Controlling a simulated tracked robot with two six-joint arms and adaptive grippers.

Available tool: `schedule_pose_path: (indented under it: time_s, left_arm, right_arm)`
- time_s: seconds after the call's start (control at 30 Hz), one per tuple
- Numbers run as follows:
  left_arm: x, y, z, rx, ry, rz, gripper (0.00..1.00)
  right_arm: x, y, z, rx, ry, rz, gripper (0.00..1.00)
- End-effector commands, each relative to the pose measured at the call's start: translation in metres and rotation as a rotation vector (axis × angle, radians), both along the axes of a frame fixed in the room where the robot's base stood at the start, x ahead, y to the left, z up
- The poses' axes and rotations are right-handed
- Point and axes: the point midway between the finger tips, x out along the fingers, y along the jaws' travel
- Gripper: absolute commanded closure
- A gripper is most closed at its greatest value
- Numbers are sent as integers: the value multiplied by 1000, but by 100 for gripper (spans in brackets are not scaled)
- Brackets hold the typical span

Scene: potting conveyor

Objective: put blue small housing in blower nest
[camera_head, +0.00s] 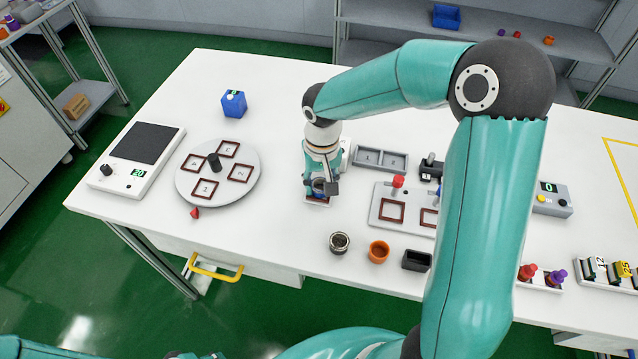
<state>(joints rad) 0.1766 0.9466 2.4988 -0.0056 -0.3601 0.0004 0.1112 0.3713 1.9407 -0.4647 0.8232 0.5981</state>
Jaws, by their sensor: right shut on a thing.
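My right gripper (321,190) points down at the middle of the white table. It is shut on the blue small housing (311,184), of which only a little blue shows between and beside the fingers. The housing is right over or in a small nest with a dark red frame (318,201), which I take for the blower nest. The gripper hides most of this nest, so I cannot tell whether the housing is seated. My left gripper is not clearly in view.
A round turntable (250,191) with several red-framed nests and a scale (129,184) stand left. A blue box (233,104) stands behind. A grey two-part tray (380,148) and a fixture plate (378,219) lie right. Small cups, including an orange one (379,251), stand in front.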

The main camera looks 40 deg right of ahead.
Motion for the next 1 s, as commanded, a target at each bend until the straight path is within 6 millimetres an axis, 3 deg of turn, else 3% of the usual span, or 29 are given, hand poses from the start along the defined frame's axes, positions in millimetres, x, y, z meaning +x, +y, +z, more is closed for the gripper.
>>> schedule_pose_path:
  time_s: [0.03,0.13,0.17,0.33,0.83,1.0]
  left_arm:
    - [0,0,-3,0,0,0,60]
    - [0,0,-3,0,0,0,60]
    - [0,0,-3,0,0,0,60]
    - [0,0,-3,0,0,0,60]
    - [0,0,-1,0,0,0,60]
    - [0,0,-1,0,0,0,60]
  right_arm:
    - [-6,4,-13,9,27,1,88]
    - [-6,4,-13,9,25,0,88]
    - [-6,4,-13,9,25,0,56]
    - [-6,4,-13,10,26,1,29]
    - [-4,3,-8,5,20,3,29]
    - [-3,3,4,4,16,3,29]
